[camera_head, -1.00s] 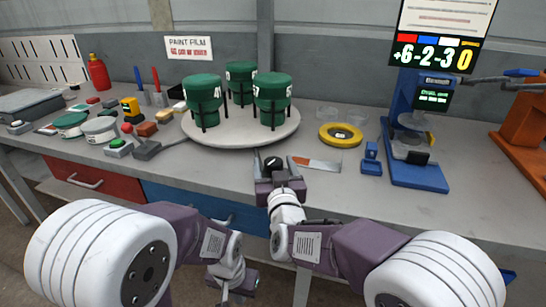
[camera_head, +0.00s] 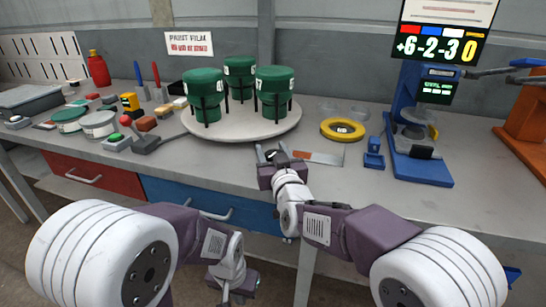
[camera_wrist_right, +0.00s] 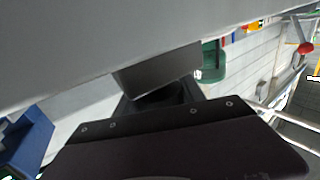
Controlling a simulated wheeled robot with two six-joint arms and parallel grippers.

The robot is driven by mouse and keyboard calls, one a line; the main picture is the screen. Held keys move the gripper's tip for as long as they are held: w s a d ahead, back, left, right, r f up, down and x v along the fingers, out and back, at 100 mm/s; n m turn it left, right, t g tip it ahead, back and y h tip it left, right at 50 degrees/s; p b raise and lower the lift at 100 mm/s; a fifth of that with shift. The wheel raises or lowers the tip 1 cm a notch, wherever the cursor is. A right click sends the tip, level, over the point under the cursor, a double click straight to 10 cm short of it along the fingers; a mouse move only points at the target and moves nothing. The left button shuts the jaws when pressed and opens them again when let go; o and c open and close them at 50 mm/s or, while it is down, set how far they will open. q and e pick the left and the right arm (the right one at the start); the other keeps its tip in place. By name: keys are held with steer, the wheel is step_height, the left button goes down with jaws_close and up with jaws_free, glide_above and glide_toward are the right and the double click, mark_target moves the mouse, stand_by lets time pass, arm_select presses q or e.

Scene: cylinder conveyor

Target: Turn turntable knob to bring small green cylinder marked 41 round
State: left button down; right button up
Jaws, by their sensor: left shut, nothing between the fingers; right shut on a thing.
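The round grey turntable (camera_head: 240,137) stands at the back of the bench. Three green cylinders in dark holders stand on it: front left (camera_head: 204,86), back (camera_head: 240,68) and front right (camera_head: 274,82). Their white numbers are too small to read surely, so I cannot tell which is 41. My right gripper (camera_head: 277,156) is shut on the small dark knob (camera_head: 281,155) in front of the turntable. In the right wrist view a grey block (camera_wrist_right: 158,70) shows by the fingers, and the grip is partly hidden. My left gripper (camera_head: 232,283) is shut and empty, low in front of the bench.
A flat scraper-like tool (camera_head: 318,157) lies just right of my right gripper. A yellow ring (camera_head: 342,130) and a blue stand (camera_head: 418,168) are further right. Buttons, tins and a red-knobbed lever (camera_head: 140,140) crowd the left side of the bench.

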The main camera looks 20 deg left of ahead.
steer(key=shift+f+y, duration=0.15)
steer(key=shift+y, duration=0.15)
steer(key=shift+s+a+r+n+g+y, duration=0.1)
steer(key=shift+a+r+n+g+y, duration=0.1)
steer(key=shift+n+g+y, duration=0.25)
steer(key=shift+d+f+b, duration=0.1)
steer(key=shift+f+b, duration=0.1)
steer(key=shift+b, duration=0.55)
steer(key=shift+r+n+y, duration=0.2)
steer(key=shift+n+y, duration=0.15)
arm_select(q)
step_height(320, 180, down, 4)
steer(key=shift+r+b, duration=0.2)
steer(key=shift+b, duration=0.1)
arm_select(e)
steer(key=shift+n+g+y, duration=0.4)
steer(key=shift+g+y, duration=0.05)
steer(key=shift+y, duration=0.05)
steer(key=shift+s+a+n+g+y, duration=0.2)
steer(key=shift+n+g+y, duration=0.1)
steer(key=shift+g, duration=0.1)
steer(key=o, duration=1.4)
steer(key=shift+c, duration=0.2)
